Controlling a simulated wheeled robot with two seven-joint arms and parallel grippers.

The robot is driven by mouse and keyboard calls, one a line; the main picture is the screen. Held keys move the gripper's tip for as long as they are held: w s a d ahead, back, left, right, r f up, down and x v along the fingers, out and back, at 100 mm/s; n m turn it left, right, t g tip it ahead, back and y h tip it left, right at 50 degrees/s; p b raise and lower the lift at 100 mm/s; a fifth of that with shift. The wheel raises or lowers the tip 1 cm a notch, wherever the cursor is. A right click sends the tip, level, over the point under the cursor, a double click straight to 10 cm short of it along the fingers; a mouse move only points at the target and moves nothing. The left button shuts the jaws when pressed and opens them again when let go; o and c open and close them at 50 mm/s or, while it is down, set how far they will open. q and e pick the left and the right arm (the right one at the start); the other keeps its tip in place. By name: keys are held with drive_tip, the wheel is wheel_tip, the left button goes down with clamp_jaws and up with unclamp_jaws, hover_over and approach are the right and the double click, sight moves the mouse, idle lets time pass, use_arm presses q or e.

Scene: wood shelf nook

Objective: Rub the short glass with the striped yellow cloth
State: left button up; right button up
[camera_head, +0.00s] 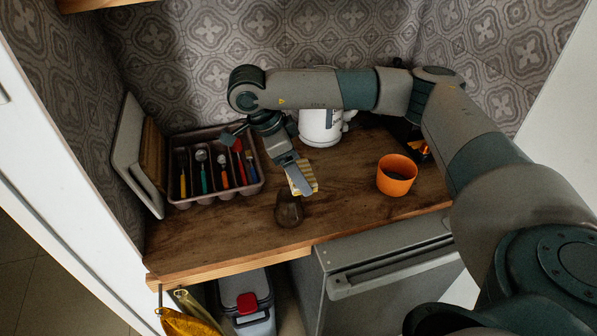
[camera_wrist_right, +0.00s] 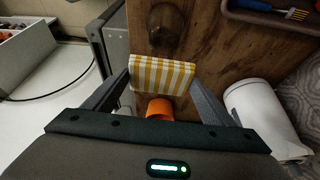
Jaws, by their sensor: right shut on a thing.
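The striped yellow cloth (camera_head: 310,174) is a small folded pad with yellow and white stripes. My right gripper (camera_head: 300,180) is shut on it above the wooden counter. In the right wrist view the cloth (camera_wrist_right: 160,76) spans between the two fingers. The short glass (camera_head: 289,210), dark brown and see-through, stands upright on the counter near its front edge, just in front of the cloth. It also shows in the right wrist view (camera_wrist_right: 166,25), beyond the cloth's edge. I cannot tell whether the cloth touches the glass; a small gap seems to show. My left gripper is not in view.
A cutlery tray (camera_head: 214,199) stands to the left, with leaning boards (camera_head: 136,150) beside it. A white kettle (camera_head: 318,127) is behind my gripper. An orange cup (camera_head: 396,175) stands to the right. The counter left of the glass is clear.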

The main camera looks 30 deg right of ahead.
wheel_tip(320, 180, up, 3)
drive_tip(key=shift+d+f+p, duration=0.15)
drive_tip(key=shift+p, duration=0.65)
drive_tip(key=shift+r+p, duration=0.3)
drive_tip(key=shift+r, duration=0.25)
drive_tip(key=shift+f, duration=0.1)
